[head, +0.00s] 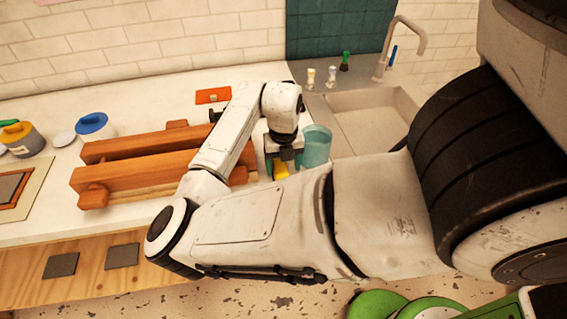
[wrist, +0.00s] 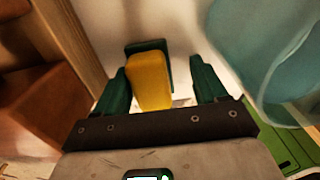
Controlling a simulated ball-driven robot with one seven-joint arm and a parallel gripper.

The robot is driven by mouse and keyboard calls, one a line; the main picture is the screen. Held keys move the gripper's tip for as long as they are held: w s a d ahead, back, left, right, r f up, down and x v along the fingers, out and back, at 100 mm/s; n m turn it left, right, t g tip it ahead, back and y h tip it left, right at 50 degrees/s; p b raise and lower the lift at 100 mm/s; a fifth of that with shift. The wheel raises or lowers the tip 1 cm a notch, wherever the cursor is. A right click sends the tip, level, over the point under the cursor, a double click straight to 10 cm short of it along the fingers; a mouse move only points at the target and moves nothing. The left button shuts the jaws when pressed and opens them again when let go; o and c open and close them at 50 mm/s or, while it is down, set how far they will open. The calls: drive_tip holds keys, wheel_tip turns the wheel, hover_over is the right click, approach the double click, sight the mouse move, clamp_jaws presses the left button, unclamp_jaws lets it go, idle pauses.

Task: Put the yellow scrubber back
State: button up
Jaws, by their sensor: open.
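The yellow scrubber (wrist: 150,82), a yellow block with a dark green piece along its far end and right side, lies between the fingers of my gripper (wrist: 163,68) in the wrist view. The dark green fingers are apart; the left one is close to the scrubber, and a gap shows on the right. Whether the left finger touches it I cannot tell. In the head view the scrubber (head: 282,171) is a small yellow patch under my gripper (head: 285,158), on the counter left of the sink, partly hidden by my arm.
A teal translucent cup (head: 316,147) stands close right of my gripper. A wooden rack (head: 130,165) is close on the left. The sink (head: 365,122) is at right, with small bottles (head: 331,77) behind. Lidded jars (head: 93,126) stand at far left.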

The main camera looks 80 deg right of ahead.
wheel_tip(320, 180, up, 12)
drive_tip(key=b, duration=0.1)
drive_tip(key=shift+r+b, duration=0.15)
drive_tip(key=shift+b, duration=0.2)
idle(0.7)
